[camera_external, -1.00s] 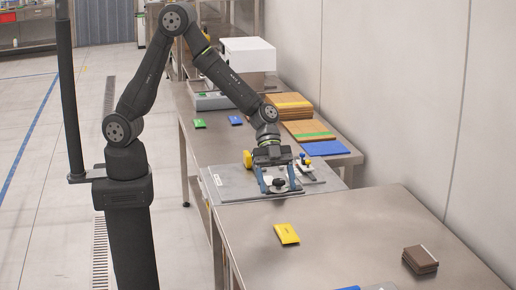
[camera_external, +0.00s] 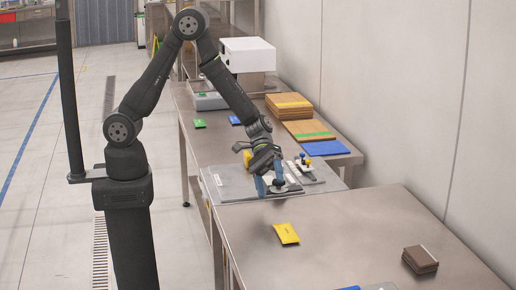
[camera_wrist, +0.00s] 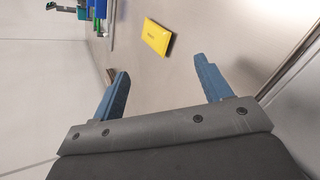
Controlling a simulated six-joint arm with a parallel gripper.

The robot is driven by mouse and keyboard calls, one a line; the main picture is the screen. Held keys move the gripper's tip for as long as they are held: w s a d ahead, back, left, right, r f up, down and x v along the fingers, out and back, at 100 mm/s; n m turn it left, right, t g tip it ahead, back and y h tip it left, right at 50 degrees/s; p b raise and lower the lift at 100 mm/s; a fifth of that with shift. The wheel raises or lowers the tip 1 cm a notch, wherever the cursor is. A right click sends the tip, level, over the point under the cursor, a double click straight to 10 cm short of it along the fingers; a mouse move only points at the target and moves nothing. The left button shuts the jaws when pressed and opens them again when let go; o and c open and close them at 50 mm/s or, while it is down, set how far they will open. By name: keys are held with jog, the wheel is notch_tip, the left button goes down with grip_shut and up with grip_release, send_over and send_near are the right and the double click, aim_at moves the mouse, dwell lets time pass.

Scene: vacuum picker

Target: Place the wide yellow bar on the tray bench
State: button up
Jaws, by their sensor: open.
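The wide yellow bar (camera_external: 286,233) lies flat on the near steel bench (camera_external: 345,235), close to its left edge. It also shows in the wrist view (camera_wrist: 156,37), ahead of the fingertips and between their lines. My gripper (camera_external: 270,190) is over the grey plate at the end of the far bench, behind and left of the bar. Its two blue fingers (camera_wrist: 164,75) are apart with nothing between them. Which bench is the tray bench I cannot tell for sure.
A brown block stack (camera_external: 420,259) stands at the near bench's right. A blue item (camera_external: 350,288) is cut off at the bottom. Small green (camera_external: 199,123) and blue (camera_external: 234,120) pieces, board stacks (camera_external: 290,105) and a white box (camera_external: 247,54) are on the far bench. Room around the bar is clear.

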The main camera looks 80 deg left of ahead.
jog(key=n, duration=0.2)
jog(key=a+n, duration=0.1)
jog(key=n, duration=0.2)
jog(key=shift+a+f+h, duration=0.1)
jog(key=shift+a+h, duration=0.1)
jog(key=shift+h, duration=0.2)
jog(key=n, duration=0.2)
jog(key=a+n, duration=0.1)
jog(key=n, duration=0.1)
jog(key=shift+w+t+h, duration=0.15)
jog(key=shift+t+h, duration=0.15)
jog(key=n, duration=0.3)
jog(key=shift+a, duration=0.2)
send_near(285, 229)
jog(key=x, duration=0.8)
jog(key=shift+a, duration=0.1)
jog(key=c, duration=1.1)
jog(key=shift+c, duration=0.2)
